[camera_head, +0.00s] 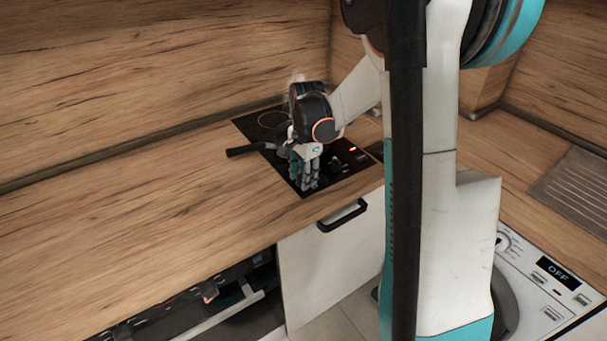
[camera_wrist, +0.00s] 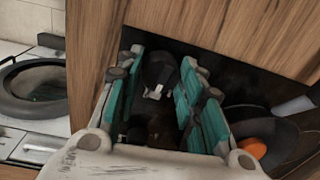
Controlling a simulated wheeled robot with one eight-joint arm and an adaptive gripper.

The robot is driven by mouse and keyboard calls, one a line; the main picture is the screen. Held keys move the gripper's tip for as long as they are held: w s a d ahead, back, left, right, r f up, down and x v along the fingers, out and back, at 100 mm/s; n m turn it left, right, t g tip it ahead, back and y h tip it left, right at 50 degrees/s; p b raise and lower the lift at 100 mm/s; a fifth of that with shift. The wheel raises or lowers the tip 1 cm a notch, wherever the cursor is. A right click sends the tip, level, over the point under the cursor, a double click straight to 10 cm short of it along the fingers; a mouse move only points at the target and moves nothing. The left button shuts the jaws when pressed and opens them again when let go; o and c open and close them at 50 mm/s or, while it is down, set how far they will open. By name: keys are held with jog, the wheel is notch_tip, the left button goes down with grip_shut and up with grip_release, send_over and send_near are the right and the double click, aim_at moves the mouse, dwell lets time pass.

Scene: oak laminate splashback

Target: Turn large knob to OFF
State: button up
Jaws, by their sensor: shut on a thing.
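My gripper (camera_head: 308,186) points down at the front part of the black hob (camera_head: 268,123). In the wrist view, its teal fingers (camera_wrist: 160,92) stand on both sides of a round black knob (camera_wrist: 160,66) with a white mark on its near side. The fingers are shut on this knob. In the head view, the gripper hides the held knob. Small dark controls (camera_head: 338,163) and a red light (camera_head: 352,149) show on the hob to the right of the gripper. I cannot read the knob's setting.
A dark pan with a handle (camera_head: 247,149) stands on the hob behind the gripper; it shows in the wrist view (camera_wrist: 285,140) with an orange thing (camera_wrist: 253,147). A washing machine (camera_head: 520,262) with an OFF display is at right. The left worktop (camera_head: 150,210) is clear.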

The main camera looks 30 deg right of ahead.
jog(key=n+p, duration=0.1)
jog(key=n, duration=0.9)
jog(key=shift+d+y, duration=0.1)
jog(key=shift+y, duration=0.2)
jog(key=n, duration=0.4)
jog(key=shift+p, duration=0.4)
jog(key=shift+w+n+g, duration=0.1)
jog(key=shift+n+g, duration=0.3)
jog(key=shift+n, duration=2.3)
jog(key=o, duration=1.1)
jog(key=shift+c, duration=0.2)
jog(key=shift+r, duration=0.1)
